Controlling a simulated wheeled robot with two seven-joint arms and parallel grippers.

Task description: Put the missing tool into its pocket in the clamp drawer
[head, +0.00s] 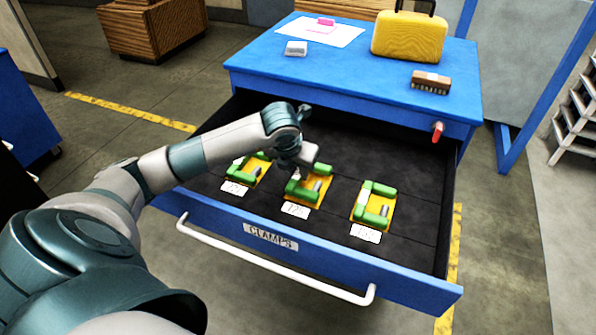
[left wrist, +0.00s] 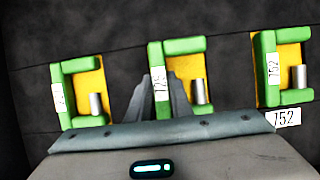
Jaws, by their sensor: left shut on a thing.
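The clamp drawer (head: 405,260) is open. Three green C-shaped clamps with grey screws show at three yellow pockets inside it. My left gripper (head: 297,172) is shut on the middle clamp (head: 308,193), gripping its green spine. In the left wrist view the fingers (left wrist: 160,76) straddle the spine of this clamp (left wrist: 186,46), beside its white number tag. The clamp lies over the middle yellow pocket (left wrist: 190,66); I cannot tell whether it is fully seated. The left clamp (head: 260,172) and right clamp (head: 376,203) lie in their pockets. My right gripper is not in view.
White number cards lie before the pockets; the right card (head: 366,233) reads 752. The blue cabinet top (head: 330,75) holds a yellow case (head: 409,36), a brush-like block (head: 431,82) and paper. The drawer's dark floor behind the clamps is clear.

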